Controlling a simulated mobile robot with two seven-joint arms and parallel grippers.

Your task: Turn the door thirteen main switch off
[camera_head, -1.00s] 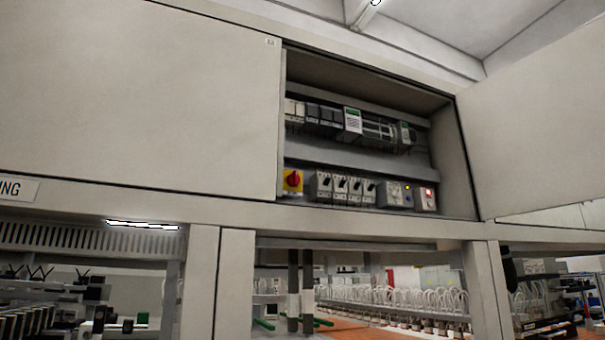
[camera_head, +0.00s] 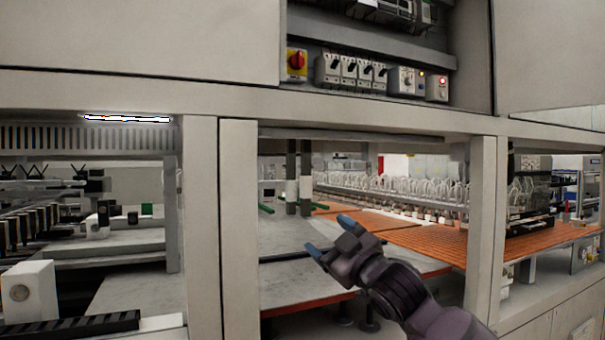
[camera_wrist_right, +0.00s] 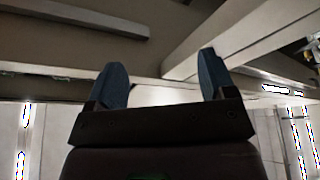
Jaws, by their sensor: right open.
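The main switch (camera_head: 296,62), a red rotary knob on a yellow plate, sits at the lower left of the open cabinet (camera_head: 470,60) in the head view. Its knob looks upright, but its exact setting is too small to tell. My right gripper (camera_head: 332,236) is below the cabinet, in front of the opening under it, well apart from the switch. Its blue fingertips are spread and empty. In the right wrist view the two fingers (camera_wrist_right: 160,82) stand apart with nothing between them. My left gripper is in neither view.
The open door (camera_head: 550,50) is at the right. A beam (camera_head: 200,93) runs below the cabinet, with posts (camera_head: 240,220) under it. Orange boards (camera_head: 440,240) lie behind.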

